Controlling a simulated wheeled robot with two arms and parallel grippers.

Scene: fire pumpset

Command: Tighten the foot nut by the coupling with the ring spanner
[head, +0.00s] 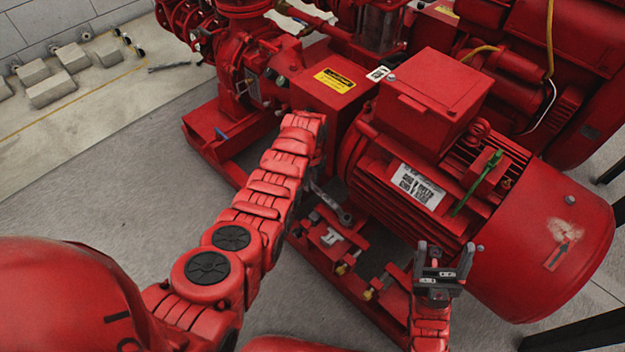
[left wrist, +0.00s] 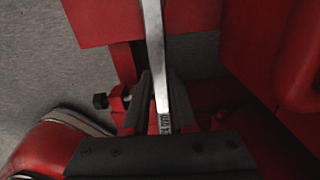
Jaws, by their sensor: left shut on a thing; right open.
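My left gripper (left wrist: 160,90) is shut on the ring spanner (left wrist: 155,45), a silver bar that runs up out of the left wrist view. In the head view my left arm hides most of that gripper. The spanner's grey ring end (head: 345,217) shows just right of the arm, low beside the red motor (head: 420,190), near its coupling-side foot. I cannot tell whether the ring is around the foot nut, and the nut itself is not clear. My right gripper (head: 437,270) is open and empty in front of the motor.
The red base frame (head: 320,265) runs below the motor, with brass-coloured bolts (head: 367,294) along it. A red guard box with a yellow label (head: 335,80) stands behind my left arm. A grey tool (head: 170,66) lies on the floor at the upper left. Open floor lies left of the frame.

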